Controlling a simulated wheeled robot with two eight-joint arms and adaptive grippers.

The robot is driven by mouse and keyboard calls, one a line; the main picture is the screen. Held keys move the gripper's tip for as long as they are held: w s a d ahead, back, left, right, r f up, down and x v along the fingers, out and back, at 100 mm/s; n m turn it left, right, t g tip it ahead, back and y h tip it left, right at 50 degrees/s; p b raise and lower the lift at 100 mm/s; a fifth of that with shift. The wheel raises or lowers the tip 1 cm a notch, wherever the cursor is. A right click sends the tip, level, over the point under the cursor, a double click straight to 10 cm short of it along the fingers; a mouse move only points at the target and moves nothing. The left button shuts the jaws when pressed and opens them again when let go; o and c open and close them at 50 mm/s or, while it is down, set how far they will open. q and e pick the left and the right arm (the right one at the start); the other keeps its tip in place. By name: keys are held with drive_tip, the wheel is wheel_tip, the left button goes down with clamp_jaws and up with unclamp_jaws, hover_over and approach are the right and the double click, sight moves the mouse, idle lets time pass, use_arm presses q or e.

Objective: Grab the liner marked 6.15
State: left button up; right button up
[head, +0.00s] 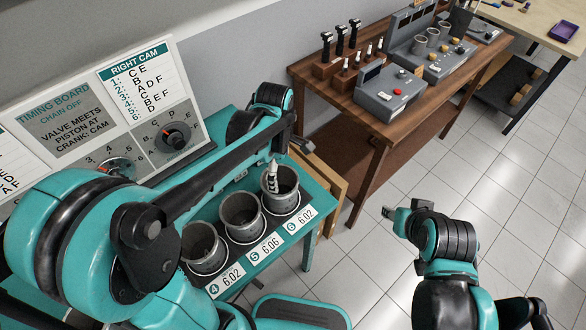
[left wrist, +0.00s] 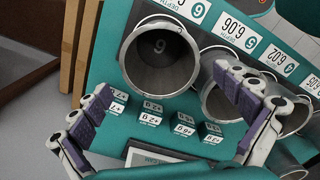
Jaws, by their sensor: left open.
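No label that I can read shows 6.15. My left gripper (head: 272,176) is open and empty, over the grey cylinder 6 (head: 287,183) in the head view. In the left wrist view its fingers (left wrist: 165,84) stand apart on either side of that cylinder's open mouth (left wrist: 160,59). Small teal blocks with white printed labels (left wrist: 151,112) stand in a row beside the cylinder; their print is upside down and too small to read surely. My right gripper (head: 404,211) is empty-looking over the floor, its jaw state unclear.
Two more grey cylinders (head: 242,216) stand in the teal bench (head: 318,190), with depth cards 6.02, 6.06 and 6.02 in front. The timing board (head: 60,115) stands behind. A wooden table (head: 345,98) with tools and a grey control box (head: 390,92) is at the back right. Tiled floor is clear.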

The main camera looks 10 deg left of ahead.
use_arm(q)
wheel_tip(320, 180, down, 12)
drive_tip(key=b, duration=0.4)
drive_tip(key=c, duration=1.3)
